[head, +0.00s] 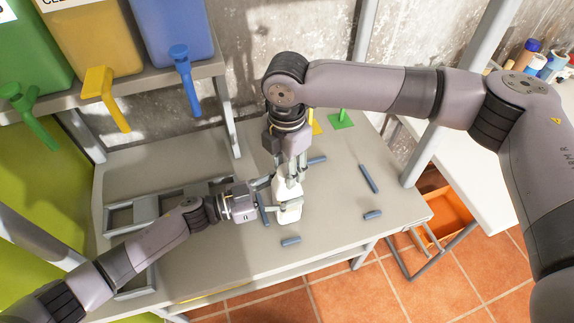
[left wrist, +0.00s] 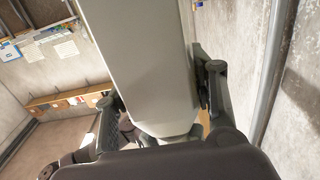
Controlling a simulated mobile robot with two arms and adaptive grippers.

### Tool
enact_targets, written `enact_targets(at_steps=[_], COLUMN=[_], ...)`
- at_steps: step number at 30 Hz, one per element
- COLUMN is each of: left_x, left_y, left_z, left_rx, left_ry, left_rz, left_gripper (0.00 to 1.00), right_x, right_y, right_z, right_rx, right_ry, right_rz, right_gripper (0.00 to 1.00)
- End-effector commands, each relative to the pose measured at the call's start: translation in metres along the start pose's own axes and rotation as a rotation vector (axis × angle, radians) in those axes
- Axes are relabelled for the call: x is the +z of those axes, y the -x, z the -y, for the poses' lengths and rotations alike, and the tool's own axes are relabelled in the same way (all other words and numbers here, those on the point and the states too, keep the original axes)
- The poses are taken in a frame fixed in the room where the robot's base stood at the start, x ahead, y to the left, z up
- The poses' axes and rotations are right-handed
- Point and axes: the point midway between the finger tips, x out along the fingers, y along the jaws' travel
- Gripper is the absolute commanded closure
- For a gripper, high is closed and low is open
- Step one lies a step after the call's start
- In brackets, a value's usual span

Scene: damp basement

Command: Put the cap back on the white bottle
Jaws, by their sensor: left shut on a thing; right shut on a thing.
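The white bottle (head: 289,213) stands on the grey work table, right of centre in the head view. My left gripper (head: 268,197) comes from the left and is shut on the bottle's side. In the left wrist view the bottle's pale body (left wrist: 150,65) fills the space between the two dark fingers of my left gripper (left wrist: 160,105). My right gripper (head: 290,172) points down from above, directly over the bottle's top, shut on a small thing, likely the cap. The fingers hide most of it. Whether it touches the bottle neck cannot be told.
Several blue-grey bars lie around the bottle, one (head: 369,179) to its right and one (head: 291,241) in front. Grey frames (head: 145,208) lie at left. Green, yellow and blue bins (head: 172,30) with taps overhang the back left. An orange crate (head: 445,212) is below right.

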Motion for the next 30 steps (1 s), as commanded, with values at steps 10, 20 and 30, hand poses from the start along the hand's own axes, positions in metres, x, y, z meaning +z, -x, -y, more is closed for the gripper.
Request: enact_targets(at_steps=[10, 20, 30], left_x=[0.0007, 0.0006, 0.0006], left_y=[0.0001, 0.0001, 0.0001], left_z=[-0.0003, -0.0003, -0.0003], left_rx=[0.0, 0.0, 0.0], left_ry=[0.001, 0.001, 0.001], left_rz=[0.001, 0.001, 0.001], left_gripper=[1.0, 1.0, 1.0], right_x=[-0.0007, -0.0012, -0.0003], right_y=[-0.0006, -0.0015, -0.0005], right_z=[0.0002, 0.0006, 0.0002], right_rx=[-0.001, -0.003, 0.0], right_ry=[-0.076, -0.764, -1.044], right_rz=[-0.002, -0.004, 0.0], right_gripper=[0.99, 1.0, 0.64])
